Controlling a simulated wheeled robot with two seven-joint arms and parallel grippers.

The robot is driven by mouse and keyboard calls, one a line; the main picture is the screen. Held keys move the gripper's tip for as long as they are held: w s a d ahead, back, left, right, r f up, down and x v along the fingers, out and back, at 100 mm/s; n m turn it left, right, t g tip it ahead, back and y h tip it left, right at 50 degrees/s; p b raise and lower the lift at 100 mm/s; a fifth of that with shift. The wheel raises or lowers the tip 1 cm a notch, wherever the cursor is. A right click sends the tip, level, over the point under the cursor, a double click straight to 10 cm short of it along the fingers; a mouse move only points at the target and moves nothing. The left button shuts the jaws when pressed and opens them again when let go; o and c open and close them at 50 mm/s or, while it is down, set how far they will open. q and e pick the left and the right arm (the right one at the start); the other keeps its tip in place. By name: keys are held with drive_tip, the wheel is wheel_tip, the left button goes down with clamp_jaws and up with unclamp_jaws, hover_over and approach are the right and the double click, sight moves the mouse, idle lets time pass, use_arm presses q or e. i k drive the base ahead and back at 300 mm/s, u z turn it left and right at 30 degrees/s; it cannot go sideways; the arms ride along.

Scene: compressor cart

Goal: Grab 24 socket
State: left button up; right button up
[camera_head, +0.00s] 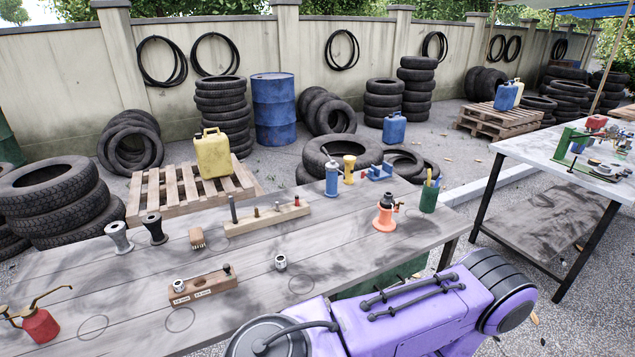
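A wooden socket block (203,288) lies on the near part of the grey plank table, with small labels on its front that are too small to read surely. A silver socket (179,286) sits at the block's left end. A dark peg (227,269) stands bare at its right end. Another silver socket (281,262) stands loose on the table right of the block. I cannot read a size on either socket, so I cannot tell which is the 24. Neither of my grippers shows in this view.
A longer wooden block (268,217) with pegs lies behind. Two spools (118,237), a brush (198,238), a red oil can (40,325), an orange bottle jack (385,214) and a green cup (429,197) stand around. The planks right of the loose socket are clear.

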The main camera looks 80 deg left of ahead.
sight(280, 260)
drive_tip(key=k, duration=0.95)
drive_tip(key=u, duration=0.05)
